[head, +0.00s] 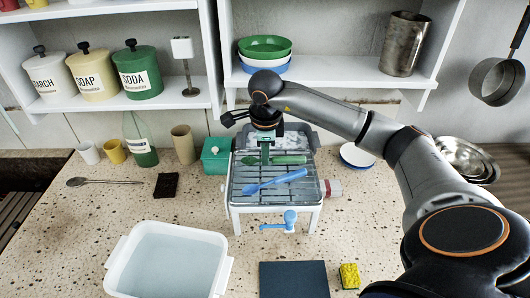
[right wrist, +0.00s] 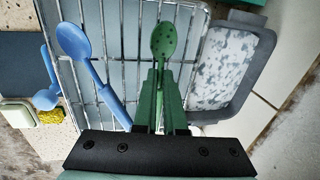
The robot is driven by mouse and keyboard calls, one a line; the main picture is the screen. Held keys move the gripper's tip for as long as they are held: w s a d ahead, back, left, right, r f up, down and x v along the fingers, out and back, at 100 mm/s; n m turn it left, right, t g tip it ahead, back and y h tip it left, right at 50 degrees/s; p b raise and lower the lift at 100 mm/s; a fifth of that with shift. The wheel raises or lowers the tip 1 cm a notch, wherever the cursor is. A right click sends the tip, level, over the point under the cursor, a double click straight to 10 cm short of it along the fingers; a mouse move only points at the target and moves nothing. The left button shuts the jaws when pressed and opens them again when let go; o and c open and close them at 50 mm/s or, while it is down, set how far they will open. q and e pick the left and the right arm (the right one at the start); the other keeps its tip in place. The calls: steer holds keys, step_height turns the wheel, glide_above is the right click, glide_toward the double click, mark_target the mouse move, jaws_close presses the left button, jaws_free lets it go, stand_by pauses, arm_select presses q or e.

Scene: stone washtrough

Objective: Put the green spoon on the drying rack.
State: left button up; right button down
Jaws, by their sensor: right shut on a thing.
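The green spoon (head: 290,159), with small holes in its bowl, is at the back part of the drying rack (head: 275,208). My right gripper (head: 265,154) is shut on its handle. In the right wrist view the spoon's bowl (right wrist: 165,38) points away from the fingers (right wrist: 160,100) and lies over the rack's wires (right wrist: 203,30). I cannot tell whether the spoon touches the wires. My left gripper is not in view.
A blue spoon (head: 275,182) lies on the rack, in front of the green one. Another blue utensil (head: 288,219) is at the rack's front. A white basin of water (head: 168,262) stands front left.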

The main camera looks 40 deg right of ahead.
steer(key=shift+f, duration=0.1)
steer(key=shift+f, duration=0.15)
steer(key=c, duration=1)
jaws_free()
step_height(320, 180, up, 12)
steer(key=s+a, duration=0.1)
steer(key=shift+s+a, duration=0.3)
steer(key=shift+s, duration=0.1)
steer(key=shift+s, duration=0.1)
